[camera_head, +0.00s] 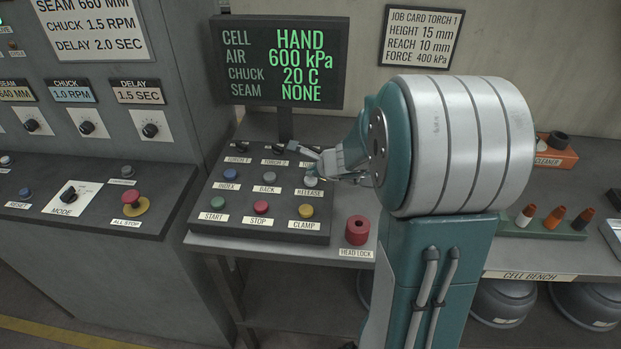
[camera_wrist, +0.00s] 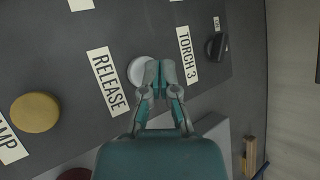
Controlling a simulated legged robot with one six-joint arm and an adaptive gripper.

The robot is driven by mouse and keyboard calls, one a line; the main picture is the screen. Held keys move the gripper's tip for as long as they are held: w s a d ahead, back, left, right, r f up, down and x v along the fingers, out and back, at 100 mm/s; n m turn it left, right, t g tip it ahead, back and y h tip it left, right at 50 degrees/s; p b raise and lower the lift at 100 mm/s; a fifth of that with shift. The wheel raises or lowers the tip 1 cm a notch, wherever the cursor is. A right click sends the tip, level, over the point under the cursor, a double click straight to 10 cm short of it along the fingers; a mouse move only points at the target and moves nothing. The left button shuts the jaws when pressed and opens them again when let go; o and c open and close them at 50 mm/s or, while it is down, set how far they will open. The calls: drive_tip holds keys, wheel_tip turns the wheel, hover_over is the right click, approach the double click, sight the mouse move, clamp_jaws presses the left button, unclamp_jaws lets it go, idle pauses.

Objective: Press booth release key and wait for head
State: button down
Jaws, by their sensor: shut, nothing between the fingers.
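The release key is a round pale button (camera_head: 311,181) above the RELEASE label on the sloped button panel (camera_head: 215,226). It also shows in the wrist view (camera_wrist: 138,71), partly covered by my fingertips. My gripper (camera_head: 322,156) is shut and empty, its fingertips over or beside the button's edge; I cannot tell whether they touch it. The display (camera_head: 281,62) reads CELL HAND, AIR 600 kPa, CHUCK 20 C, SEAM NONE. The torch head itself is not clearly identifiable in either view.
Blue index (camera_head: 230,174), grey back (camera_head: 269,177), green start (camera_head: 217,203), red stop (camera_head: 261,207) and yellow clamp (camera_head: 305,210) buttons sit close by. A red head lock knob (camera_head: 357,229) stands to the right. Coloured cones (camera_head: 555,218) stand on the bench.

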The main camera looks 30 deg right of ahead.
sight(312, 180)
drive_tip(key=shift+f, duration=0.65)
idle(0.9)
drive_tip(key=shift+r, duration=3.5)
